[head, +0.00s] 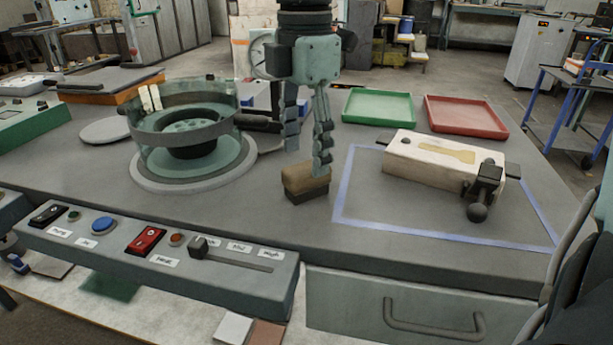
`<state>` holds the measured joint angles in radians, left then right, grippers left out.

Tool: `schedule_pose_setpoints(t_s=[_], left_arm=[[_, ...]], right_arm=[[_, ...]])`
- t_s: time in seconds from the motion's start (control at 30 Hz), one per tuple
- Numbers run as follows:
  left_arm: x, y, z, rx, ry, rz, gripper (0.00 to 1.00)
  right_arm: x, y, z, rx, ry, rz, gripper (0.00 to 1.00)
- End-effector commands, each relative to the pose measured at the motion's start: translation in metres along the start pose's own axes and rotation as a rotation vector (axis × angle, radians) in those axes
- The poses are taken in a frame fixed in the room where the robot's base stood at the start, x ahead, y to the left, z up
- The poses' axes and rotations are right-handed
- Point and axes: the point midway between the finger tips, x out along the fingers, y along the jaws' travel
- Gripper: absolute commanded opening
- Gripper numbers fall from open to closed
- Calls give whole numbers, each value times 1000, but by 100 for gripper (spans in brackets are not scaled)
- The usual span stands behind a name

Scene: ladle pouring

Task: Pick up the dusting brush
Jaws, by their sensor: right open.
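The dusting brush (306,182) appears to be the small block with a tan-brown upper part and a dark lower part, standing on the grey workbench near its middle. My right gripper (306,160) comes down from the top of the view with its two fingers spread and pointing down. It is open, directly above and partly in front of the brush. The right-hand fingertip overlaps the brush's top right edge in the picture; I cannot tell whether it touches. The left-hand fingertip ends just above the brush. My left gripper is not in view.
A glass-walled round vessel (151,142) stands left. A pale mould block (411,160) with a black clamp (488,180) lies right, within blue tape lines (349,184). Green (380,93) and red (466,100) trays sit behind. A control panel (225,285) runs along the front.

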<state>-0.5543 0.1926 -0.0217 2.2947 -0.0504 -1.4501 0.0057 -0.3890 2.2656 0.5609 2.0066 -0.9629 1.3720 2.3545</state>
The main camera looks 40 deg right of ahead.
Motion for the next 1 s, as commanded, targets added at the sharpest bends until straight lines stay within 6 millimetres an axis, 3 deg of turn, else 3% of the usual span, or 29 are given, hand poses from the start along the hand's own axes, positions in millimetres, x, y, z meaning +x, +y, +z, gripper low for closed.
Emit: schedule_pose_setpoints(t_s=[0.23, 0.57, 1.0], left_arm=[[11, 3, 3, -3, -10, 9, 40], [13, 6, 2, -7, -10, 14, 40], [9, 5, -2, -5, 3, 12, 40]], right_arm=[[36, -5, -4, 1, 2, -4, 59], [42, -4, -4, 2, 2, 1, 57], [42, -4, -4, 2, 2, 1, 4]])
